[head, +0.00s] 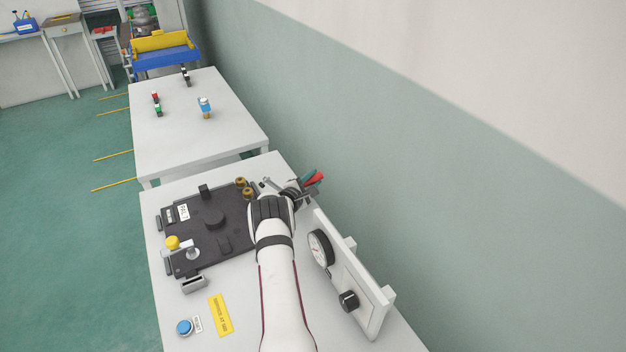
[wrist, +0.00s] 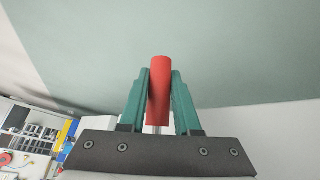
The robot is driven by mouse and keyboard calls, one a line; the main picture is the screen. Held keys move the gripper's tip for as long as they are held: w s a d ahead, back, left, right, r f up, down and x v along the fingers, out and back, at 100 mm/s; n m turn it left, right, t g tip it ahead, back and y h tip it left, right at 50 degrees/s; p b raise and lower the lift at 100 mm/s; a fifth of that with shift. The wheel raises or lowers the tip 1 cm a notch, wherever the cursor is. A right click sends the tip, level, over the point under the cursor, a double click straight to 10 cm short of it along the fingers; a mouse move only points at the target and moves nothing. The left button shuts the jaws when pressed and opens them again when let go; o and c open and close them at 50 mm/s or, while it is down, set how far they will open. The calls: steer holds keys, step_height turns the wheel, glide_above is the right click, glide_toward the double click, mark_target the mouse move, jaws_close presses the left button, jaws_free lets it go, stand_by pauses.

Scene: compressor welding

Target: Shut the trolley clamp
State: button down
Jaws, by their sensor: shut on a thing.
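My gripper (head: 310,182) is at the far right corner of the near table, beside the black fixture plate. In the wrist view its two green fingers (wrist: 160,100) are closed around a red cylindrical handle (wrist: 160,85), which stands upright between them. A thin metal rod shows below the handle. The red handle (head: 317,177) also shows at the fingers in the head view. The rest of the clamp is mostly hidden behind my wrist, so its full position cannot be told.
The black fixture plate (head: 205,222) with brass fittings (head: 249,193) lies left of my arm. A panel with a gauge (head: 320,248) and black knob (head: 348,301) stands close on the right. A blue button (head: 184,327) is in front. A second table (head: 180,125) stands beyond.

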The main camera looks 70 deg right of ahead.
stand_by(0.3)
steer(key=h, duration=0.1)
steer(key=r+n, duration=0.1)
steer(key=r+g+h, duration=0.1)
steer(key=shift+w+a+r+n+h, duration=0.25)
steer(key=shift+w+a+n+h, duration=0.05)
steer(key=c, duration=0.6)
jaws_free()
